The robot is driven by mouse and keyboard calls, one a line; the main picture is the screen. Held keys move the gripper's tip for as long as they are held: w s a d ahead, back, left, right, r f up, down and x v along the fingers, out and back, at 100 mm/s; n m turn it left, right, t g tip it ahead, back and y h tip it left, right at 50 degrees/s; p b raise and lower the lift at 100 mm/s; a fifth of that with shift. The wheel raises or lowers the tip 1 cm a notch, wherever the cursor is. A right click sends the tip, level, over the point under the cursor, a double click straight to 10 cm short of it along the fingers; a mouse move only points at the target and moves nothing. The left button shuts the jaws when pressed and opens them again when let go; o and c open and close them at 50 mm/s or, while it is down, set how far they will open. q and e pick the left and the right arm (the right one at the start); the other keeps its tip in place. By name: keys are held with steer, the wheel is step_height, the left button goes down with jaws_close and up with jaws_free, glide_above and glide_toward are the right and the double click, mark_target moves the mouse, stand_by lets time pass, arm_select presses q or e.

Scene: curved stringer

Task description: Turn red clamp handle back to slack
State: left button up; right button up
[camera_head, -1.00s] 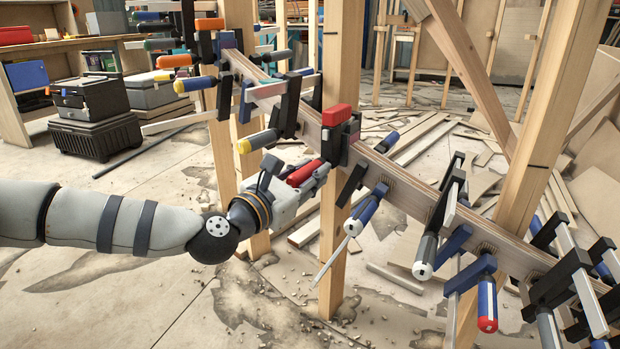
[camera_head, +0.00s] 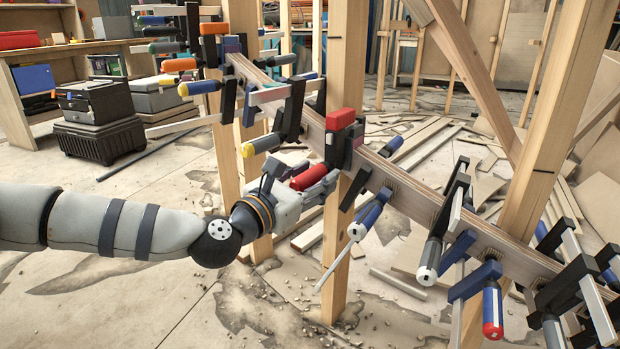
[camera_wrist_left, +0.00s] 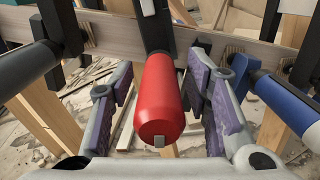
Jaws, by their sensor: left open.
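The red clamp handle (camera_head: 309,178) points from the curved wooden stringer toward my left gripper. In the left wrist view the red handle (camera_wrist_left: 159,100) sits between the two purple-padded fingers of my left gripper (camera_wrist_left: 170,110). The fingers are open, one on each side, with a visible gap at the left; at the right the pad is close to the handle and I cannot tell if it touches. In the head view my left gripper (camera_head: 310,185) reaches in from the left around the handle. The clamp's red-topped jaw (camera_head: 340,119) rests on the stringer (camera_head: 405,187). My right gripper is not seen.
Neighbouring clamps crowd both sides: a yellow-tipped handle (camera_head: 260,145) to the left and a blue handle (camera_head: 366,218) to the right. A wooden post (camera_head: 343,70) stands behind. Black toolboxes (camera_head: 95,125) and lumber scraps lie on the floor. Open floor lies below my arm.

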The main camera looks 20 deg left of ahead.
arm_select(q)
steer(key=v, duration=1.2)
steer(key=v, duration=0.4)
steer(key=shift+s, duration=0.1)
steer(key=shift+a, duration=0.1)
